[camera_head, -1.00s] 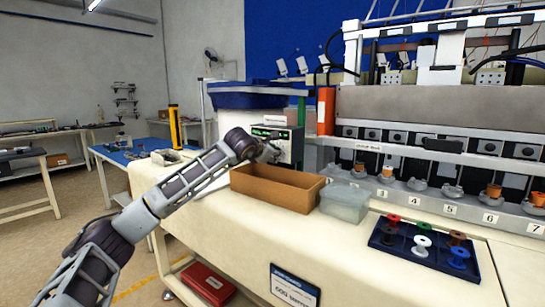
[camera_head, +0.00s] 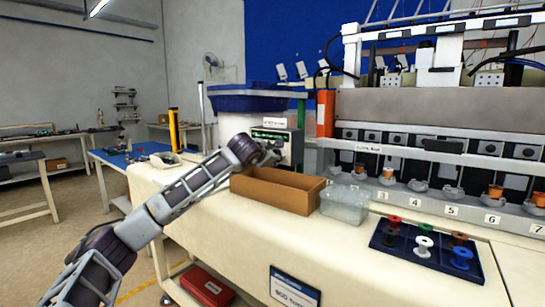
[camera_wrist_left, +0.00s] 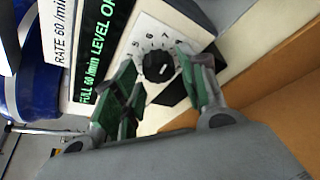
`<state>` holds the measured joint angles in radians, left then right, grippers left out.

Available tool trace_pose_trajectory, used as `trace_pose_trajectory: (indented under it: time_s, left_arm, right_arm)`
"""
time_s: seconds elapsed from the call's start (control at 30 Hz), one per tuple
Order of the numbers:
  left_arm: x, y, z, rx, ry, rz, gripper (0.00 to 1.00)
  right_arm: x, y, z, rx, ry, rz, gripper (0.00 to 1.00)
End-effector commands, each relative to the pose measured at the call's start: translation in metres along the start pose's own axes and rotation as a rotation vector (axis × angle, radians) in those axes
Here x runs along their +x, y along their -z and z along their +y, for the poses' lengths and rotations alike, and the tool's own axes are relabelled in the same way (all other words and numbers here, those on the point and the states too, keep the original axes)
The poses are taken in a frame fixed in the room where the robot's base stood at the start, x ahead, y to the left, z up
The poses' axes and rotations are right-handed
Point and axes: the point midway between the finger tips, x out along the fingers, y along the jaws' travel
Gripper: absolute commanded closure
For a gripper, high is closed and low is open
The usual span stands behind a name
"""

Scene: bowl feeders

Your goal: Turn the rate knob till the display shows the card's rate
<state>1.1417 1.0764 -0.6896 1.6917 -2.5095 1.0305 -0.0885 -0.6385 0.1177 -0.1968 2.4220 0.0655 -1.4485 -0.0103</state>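The rate knob (camera_wrist_left: 158,66) is a black round dial with a white mark, on a pale panel with printed numbers. My left gripper (camera_wrist_left: 155,62) is open, one finger on each side of the knob, with a gap visible around it; I cannot tell whether either finger touches. The display (camera_wrist_left: 97,45) shows green text, "FULL 60/min LEVEL" and a cut-off end. The white card (camera_wrist_left: 62,30) reads "RATE 60 /min". In the head view, my left gripper (camera_head: 271,154) is in front of the control box (camera_head: 296,146). My right gripper is not in view.
A brown open box (camera_head: 290,196) stands just below the gripper, with a clear bin (camera_head: 345,204) to its right. A blue tray (camera_head: 389,259) of coloured spools lies farther right. A blue-rimmed bowl (camera_head: 250,103) stands behind the control box.

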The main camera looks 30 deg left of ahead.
Motion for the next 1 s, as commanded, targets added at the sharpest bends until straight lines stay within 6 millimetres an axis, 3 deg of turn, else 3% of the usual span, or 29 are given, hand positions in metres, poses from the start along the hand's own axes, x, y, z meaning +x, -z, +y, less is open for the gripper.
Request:
trace_pose_trajectory:
  time_s: [0.57, 1.0]
  left_arm:
    - [0.000, 0.000, 0.000, -0.039, 0.018, 0.002, 0.48]
    - [0.000, 0.000, 0.002, -0.291, 0.121, 0.003, 0.48]
  right_arm:
    - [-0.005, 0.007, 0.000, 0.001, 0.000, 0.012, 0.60]
    - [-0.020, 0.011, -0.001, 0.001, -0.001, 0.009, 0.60]
